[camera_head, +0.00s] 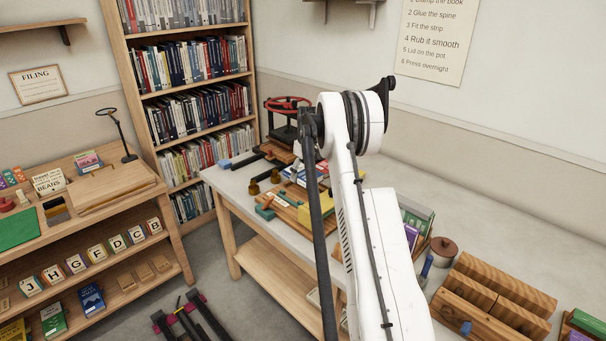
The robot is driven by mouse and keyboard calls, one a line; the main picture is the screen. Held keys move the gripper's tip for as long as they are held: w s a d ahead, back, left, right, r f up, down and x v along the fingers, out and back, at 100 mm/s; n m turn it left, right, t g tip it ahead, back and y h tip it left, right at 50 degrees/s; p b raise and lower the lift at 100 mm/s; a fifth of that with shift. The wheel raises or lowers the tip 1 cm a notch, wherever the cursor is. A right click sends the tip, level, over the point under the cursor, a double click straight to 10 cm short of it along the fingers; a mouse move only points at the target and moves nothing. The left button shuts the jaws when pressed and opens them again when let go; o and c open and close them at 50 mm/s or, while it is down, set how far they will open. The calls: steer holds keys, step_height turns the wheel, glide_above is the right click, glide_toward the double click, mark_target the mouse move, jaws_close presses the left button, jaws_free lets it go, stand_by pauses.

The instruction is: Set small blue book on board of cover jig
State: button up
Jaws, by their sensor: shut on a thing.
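My white arm rises in front of the workbench and hides part of it. My gripper and anything in it cannot be made out; they are out of sight or hidden behind the arm. I cannot single out the small blue book with certainty. A wooden fixture (283,212) with a yellow block (317,209) and teal parts lies on the bench and may be the cover jig. The arm covers its right side. A flat wooden board (115,184) lies on the left desk.
A red-wheeled press (287,106) stands at the bench's back end. A small blue item (225,164) lies near the bench's left edge. Wooden slotted racks (490,298) and a brown pot (443,249) stand right of my arm. A blue book (91,300) is on the lower left shelf.

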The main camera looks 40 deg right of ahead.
mark_target(303, 193)
steer(key=shift+f, duration=0.2)
stand_by(0.4)
steer(key=shift+f+b, duration=1.3)
steer(key=shift+f, duration=0.05)
steer(key=shift+f+b, duration=0.15)
steer(key=shift+b, duration=0.2)
stand_by(0.4)
steer(key=shift+f, duration=0.35)
steer(key=shift+f+b, duration=1.7)
stand_by(2.0)
steer(key=o, duration=1.4)
steer(key=shift+o, duration=0.2)
steer(key=shift+r, duration=0.15)
